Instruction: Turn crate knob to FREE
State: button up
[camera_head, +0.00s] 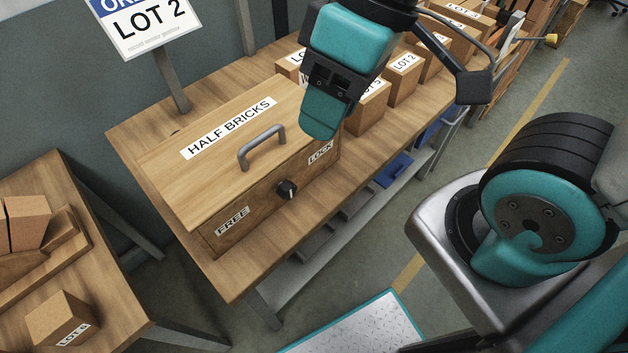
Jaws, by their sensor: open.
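The crate (215,165) is a wooden box labelled HALF BRICKS, with a grey handle (262,147) on its closed lid. Its small black knob (287,189) sits on the front face, between a FREE label (232,220) at the left and a LOCK label (320,153) at the right. The knob has a pale mark, but it is too small to tell which label it points to.
The crate stands on a wooden bench (143,142). Several labelled boxes (403,80) stand behind my gripper. A LOT 2 sign (150,25) rises at the back left. Bench surface right of the knob is clear.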

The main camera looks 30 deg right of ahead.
aim_at(287, 190)
jog(key=z, duration=0.65)
jog(key=k, duration=0.75)
jog(key=z, duration=0.45)
